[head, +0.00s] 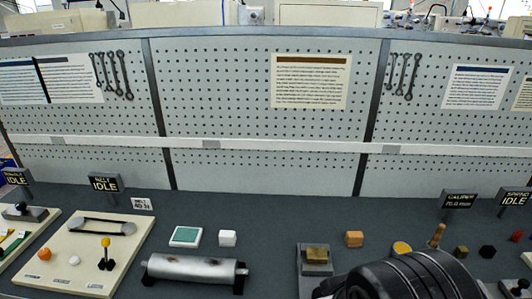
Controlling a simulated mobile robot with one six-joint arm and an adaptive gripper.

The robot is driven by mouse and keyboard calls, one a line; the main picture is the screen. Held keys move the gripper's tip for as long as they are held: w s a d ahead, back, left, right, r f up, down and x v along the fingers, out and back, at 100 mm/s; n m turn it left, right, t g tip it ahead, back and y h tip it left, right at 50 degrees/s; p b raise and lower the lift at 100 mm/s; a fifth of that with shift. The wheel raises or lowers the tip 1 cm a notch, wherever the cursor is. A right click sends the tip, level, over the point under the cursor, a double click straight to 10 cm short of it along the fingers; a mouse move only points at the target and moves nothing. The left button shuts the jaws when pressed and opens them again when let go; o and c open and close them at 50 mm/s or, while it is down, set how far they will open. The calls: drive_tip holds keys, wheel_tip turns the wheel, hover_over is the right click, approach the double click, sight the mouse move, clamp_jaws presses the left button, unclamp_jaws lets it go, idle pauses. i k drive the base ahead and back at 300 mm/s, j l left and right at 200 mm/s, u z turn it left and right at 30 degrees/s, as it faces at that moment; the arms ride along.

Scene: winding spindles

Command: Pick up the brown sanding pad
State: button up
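No thing is clearly recognisable as a brown sanding pad. A brownish-gold block (316,256) sits on a grey stand (316,268) right of the middle of the bench. An orange-brown cube (354,239) lies just behind and to the right of it. A small dark-gold block (461,252) lies further right. A flat pad with a green top and pale edge (185,237) lies left of the middle. A large black rounded part of my arm fills the bottom right and hides the bench there. My gripper's fingers do not show.
A grey metal cylinder (195,268) lies on dark supports at the front. A white cube (227,238) stands behind it. A cream board with a lever and knobs (88,244) is at the left. A pegboard wall (260,110) closes the back. The bench (275,215) is clear along the wall's foot.

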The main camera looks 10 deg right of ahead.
sight(352, 239)
drive_tip(key=z, duration=0.95)
